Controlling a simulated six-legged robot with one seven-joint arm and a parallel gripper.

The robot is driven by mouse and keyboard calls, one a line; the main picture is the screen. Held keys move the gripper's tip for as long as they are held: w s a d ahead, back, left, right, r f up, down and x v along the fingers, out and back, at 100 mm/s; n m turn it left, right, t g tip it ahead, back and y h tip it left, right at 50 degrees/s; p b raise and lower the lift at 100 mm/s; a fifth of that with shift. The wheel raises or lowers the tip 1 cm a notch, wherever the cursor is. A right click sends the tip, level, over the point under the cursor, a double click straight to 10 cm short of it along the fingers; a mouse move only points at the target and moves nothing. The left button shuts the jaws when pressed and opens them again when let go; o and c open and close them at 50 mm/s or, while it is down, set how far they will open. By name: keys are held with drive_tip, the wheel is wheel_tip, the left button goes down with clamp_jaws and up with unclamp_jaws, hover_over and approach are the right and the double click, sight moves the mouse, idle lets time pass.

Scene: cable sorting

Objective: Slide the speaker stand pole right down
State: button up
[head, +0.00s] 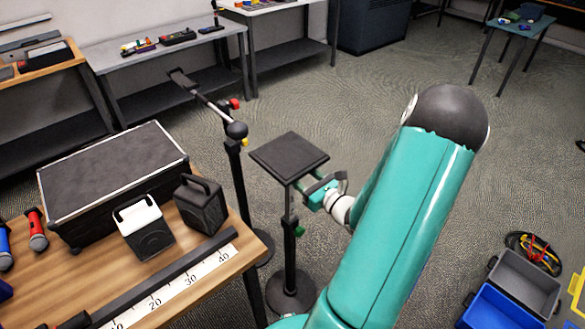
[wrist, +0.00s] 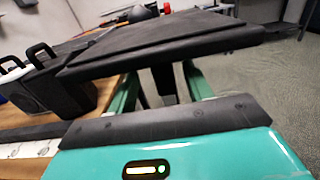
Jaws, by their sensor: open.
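The speaker stand has a square black top plate (head: 289,157), a thin pole (head: 289,215), a green knob (head: 299,231) on a thicker lower tube, and a round black base (head: 291,292) on the floor. My gripper (head: 306,186) is just below the plate, at the pole's upper end, reaching in from the right. In the wrist view the plate (wrist: 160,45) spans above my gripper (wrist: 160,88). Its two green fingers stand apart, with a dark upright part of the stand between them. Whether either finger touches it I cannot tell.
A wooden table (head: 215,270) at left holds a black case (head: 115,185), two small speakers and a ruler strip. A microphone stand (head: 238,175) stands left of the speaker stand. Grey and blue bins (head: 525,280) sit at lower right.

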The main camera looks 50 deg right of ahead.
drive_tip(key=shift+w+d, duration=0.15)
drive_tip(key=shift+w, duration=1.05)
drive_tip(key=shift+w+d, duration=0.1)
drive_tip(key=shift+w, duration=1.05)
drive_tip(key=shift+f, duration=0.1)
clamp_jaws()
